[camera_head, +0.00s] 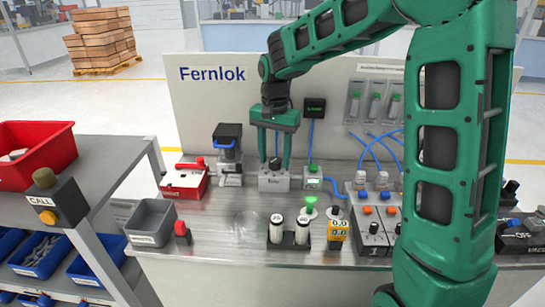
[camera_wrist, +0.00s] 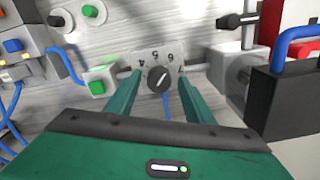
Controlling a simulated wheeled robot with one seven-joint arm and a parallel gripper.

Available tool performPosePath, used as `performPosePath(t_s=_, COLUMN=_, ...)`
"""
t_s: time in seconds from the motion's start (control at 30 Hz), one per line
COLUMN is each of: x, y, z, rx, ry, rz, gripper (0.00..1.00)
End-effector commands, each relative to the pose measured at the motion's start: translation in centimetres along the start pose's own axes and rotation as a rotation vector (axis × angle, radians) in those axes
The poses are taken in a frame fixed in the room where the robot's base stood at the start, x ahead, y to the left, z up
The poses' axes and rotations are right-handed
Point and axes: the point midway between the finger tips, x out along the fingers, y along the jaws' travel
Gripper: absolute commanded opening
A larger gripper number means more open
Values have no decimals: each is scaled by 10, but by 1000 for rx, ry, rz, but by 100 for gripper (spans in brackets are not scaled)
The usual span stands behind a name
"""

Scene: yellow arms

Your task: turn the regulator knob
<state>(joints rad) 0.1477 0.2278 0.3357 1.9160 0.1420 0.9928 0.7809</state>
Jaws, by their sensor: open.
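The regulator knob is a small black dial (camera_head: 275,163) on top of a light grey block (camera_head: 273,183), at the middle of the bench. In the wrist view the black knob (camera_wrist: 158,78) has a white pointer line and sits on a numbered plate (camera_wrist: 150,60). My green gripper (camera_head: 274,160) points down over the block. Its two fingers are open, one on each side of the knob. In the wrist view my gripper (camera_wrist: 158,88) shows gaps between the knob and both fingers. I cannot tell how far down the fingertips reach.
A red box (camera_head: 184,184) and a black-topped device (camera_head: 228,145) stand to the left. A grey unit with a green button (camera_head: 313,172) stands close on the right. Front items include a grey bin (camera_head: 151,222) and white cylinders (camera_head: 303,228). Blue hoses (camera_head: 368,150) run at right.

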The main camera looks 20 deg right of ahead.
Motion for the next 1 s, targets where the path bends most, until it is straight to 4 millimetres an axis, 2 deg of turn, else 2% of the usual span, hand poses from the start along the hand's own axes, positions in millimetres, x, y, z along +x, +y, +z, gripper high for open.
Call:
performPosePath(t_s=0.23, x=1, y=0, z=0, rx=0, ry=0, rz=0, gripper=48)
performPosePath(t_s=0.27, x=1, y=0, z=0, rx=0, ry=0, rz=0, gripper=43)
performPosePath(t_s=0.4, x=1, y=0, z=0, rx=0, ry=0, rz=0, gripper=10)
performPosePath(t_s=0.43, x=1, y=0, z=0, rx=0, ry=0, rz=0, gripper=7)
performPosePath(t_s=0.77, x=0, y=-1, z=0, rx=-33, ry=1, rz=-1, gripper=7)
performPosePath(t_s=1.0, x=0, y=-1, z=0, rx=-163, ry=1, rz=-2, gripper=7)
